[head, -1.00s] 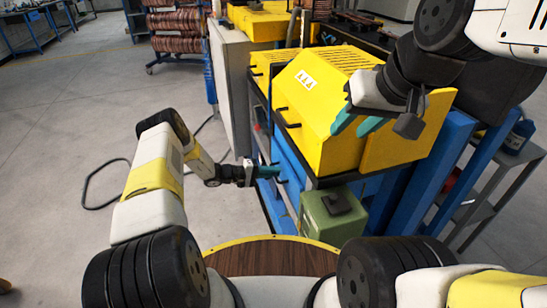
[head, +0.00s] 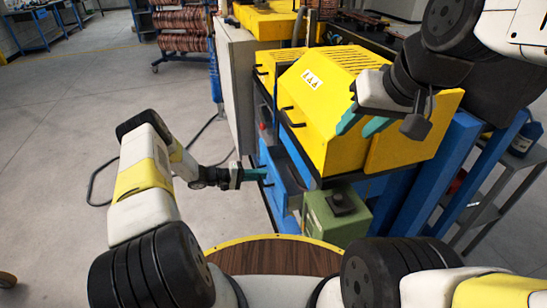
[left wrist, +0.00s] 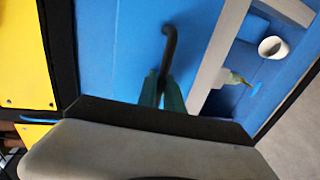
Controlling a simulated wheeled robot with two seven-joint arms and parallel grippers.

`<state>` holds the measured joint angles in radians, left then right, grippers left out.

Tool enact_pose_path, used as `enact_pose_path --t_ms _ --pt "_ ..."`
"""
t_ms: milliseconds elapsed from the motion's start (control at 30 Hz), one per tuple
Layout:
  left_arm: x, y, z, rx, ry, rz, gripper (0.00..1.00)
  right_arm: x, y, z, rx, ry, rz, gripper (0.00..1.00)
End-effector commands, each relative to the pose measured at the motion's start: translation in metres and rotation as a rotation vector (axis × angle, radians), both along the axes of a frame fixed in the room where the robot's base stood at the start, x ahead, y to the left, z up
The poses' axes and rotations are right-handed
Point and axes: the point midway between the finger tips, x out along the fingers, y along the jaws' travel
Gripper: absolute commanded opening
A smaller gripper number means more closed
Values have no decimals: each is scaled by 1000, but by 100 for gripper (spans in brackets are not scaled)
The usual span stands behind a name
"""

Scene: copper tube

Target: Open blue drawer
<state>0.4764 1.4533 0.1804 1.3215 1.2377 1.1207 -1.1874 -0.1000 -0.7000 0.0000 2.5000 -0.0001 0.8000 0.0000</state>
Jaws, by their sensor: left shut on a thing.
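The blue drawer (head: 283,188) is in the cabinet under the yellow machine and stands partly out to the left in the head view. Its blue front (left wrist: 125,50) fills the middle of the left wrist view, with a black bar handle (left wrist: 169,48). My left gripper (head: 262,174) is at the drawer front. Its teal fingers (left wrist: 163,92) are closed around the lower end of the handle in the left wrist view. My right gripper (head: 362,124) hangs in front of the yellow machine, its teal fingers apart and empty.
The yellow machine (head: 330,100) sits above the drawer. A green box (head: 338,212) stands right of the drawer, close to my round wooden top (head: 270,258). A grey-framed opening with a white round thing (left wrist: 273,47) shows beside the drawer front. Floor to the left is clear except a black cable.

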Motion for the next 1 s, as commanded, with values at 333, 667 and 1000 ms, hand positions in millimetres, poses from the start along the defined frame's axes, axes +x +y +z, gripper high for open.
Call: enact_pose_path --t_ms 333,667,1000 --pt "-30 95 -1 3 1 5 0 0 0 0 0 0 0 39" --pt "-52 159 -1 2 2 2 0 0 0 0 0 0 0 39" --pt "-60 184 -1 2 2 0 0 0 0 0 0 0 0 39"
